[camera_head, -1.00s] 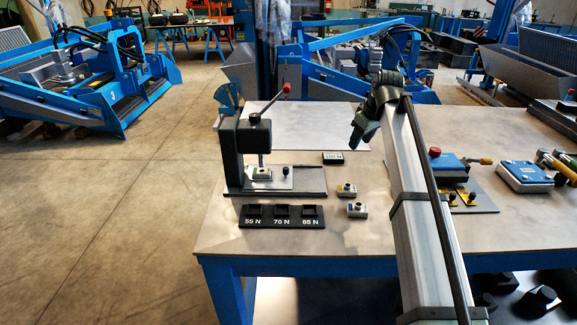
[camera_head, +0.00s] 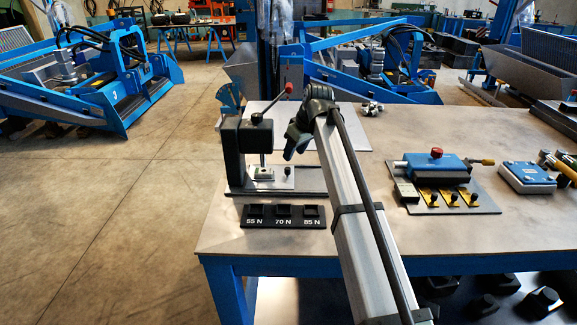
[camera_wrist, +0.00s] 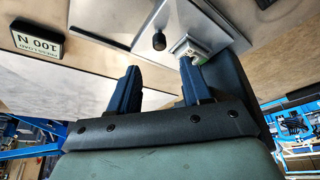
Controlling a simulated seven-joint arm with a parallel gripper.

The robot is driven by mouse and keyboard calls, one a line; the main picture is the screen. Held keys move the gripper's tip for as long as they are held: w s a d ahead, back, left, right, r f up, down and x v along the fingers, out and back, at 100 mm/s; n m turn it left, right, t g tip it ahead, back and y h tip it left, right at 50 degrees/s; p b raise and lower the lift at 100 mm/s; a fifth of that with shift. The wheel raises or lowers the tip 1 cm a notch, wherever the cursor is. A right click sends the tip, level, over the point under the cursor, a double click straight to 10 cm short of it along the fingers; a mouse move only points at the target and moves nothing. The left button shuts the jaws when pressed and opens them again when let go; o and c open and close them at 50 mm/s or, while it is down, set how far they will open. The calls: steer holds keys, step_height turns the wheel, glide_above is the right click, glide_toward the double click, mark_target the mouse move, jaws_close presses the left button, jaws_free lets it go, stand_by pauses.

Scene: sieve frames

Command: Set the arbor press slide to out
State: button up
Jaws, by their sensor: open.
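The arbor press (camera_head: 236,150) stands at the left of the table, a dark frame with a red-knobbed lever (camera_head: 288,89). Its slide (camera_head: 276,178) is a light plate with a small black knob (camera_head: 287,171) at its right end, on a dark base under the ram. A small block (camera_head: 264,173) sits on the plate below the ram. My gripper (camera_head: 290,148) is just right of the press, above the slide. In the wrist view my gripper (camera_wrist: 160,85) has its fingers apart with nothing between them. The knob (camera_wrist: 159,41) shows beyond the fingertips, apart from them.
A black label strip (camera_head: 283,216) reading 55 N, 70 N and 85 N lies in front of the press. A 100 N display (camera_wrist: 38,39) shows in the wrist view. A blue fixture (camera_head: 437,165) and blue box (camera_head: 526,177) stand right. Open table lies between.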

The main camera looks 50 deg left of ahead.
mark_target(288, 167)
steer(key=x, duration=0.7)
steer(key=shift+a+f, duration=0.15)
steer(key=shift+f, duration=0.15)
jaws_close()
stand_by(0.4)
